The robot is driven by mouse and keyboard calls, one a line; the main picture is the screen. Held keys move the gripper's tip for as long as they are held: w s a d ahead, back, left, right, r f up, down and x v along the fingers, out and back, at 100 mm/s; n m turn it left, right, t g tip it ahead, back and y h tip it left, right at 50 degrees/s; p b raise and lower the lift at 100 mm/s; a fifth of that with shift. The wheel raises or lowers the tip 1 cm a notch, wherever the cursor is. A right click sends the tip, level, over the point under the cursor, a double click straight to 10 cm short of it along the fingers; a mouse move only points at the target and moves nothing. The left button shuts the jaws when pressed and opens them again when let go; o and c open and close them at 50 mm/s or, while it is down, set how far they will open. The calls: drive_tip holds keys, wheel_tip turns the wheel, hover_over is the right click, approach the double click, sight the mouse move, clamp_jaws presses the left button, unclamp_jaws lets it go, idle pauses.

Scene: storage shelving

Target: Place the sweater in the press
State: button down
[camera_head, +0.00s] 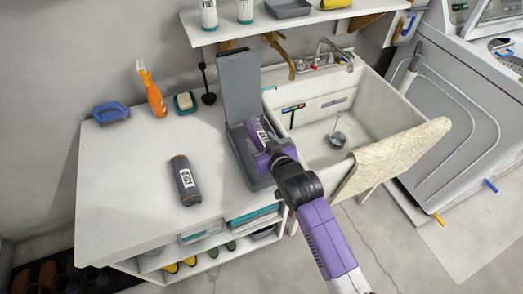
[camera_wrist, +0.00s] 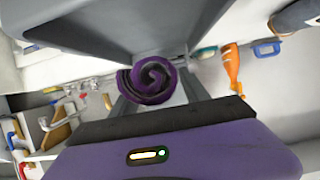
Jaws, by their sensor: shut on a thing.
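The sweater is a purple roll with a white label (camera_head: 256,131), and its dark spiral end shows in the wrist view (camera_wrist: 148,82). The press is a grey box (camera_head: 236,141) with its tall lid (camera_head: 240,85) standing open at the back, on the counter left of the sink. My gripper (camera_head: 264,145) reaches over the press from the front right. Its fingers (camera_wrist: 158,100) are shut on the sweater, one on each side. The sweater is inside or just above the press opening; I cannot tell whether it touches the bottom. The gripper partly hides it.
A dark grey labelled roll (camera_head: 185,181) lies on the counter (camera_head: 130,190). An orange spray bottle (camera_head: 152,93), a blue brush (camera_head: 111,112) and a soap dish (camera_head: 185,102) stand behind. The sink (camera_head: 385,95) with a draped cloth (camera_head: 390,158) is at right. A shelf (camera_head: 290,27) hangs above.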

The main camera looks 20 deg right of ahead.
drive_tip(key=shift+f, duration=2.1)
drive_tip(key=shift+f, duration=0.1)
drive_tip(key=shift+f, duration=0.15)
drive_tip(key=c, duration=0.6)
unclamp_jaws()
drive_tip(key=shift+o, duration=0.2)
drive_tip(key=shift+r, duration=0.25)
drive_tip(key=v, duration=1.2)
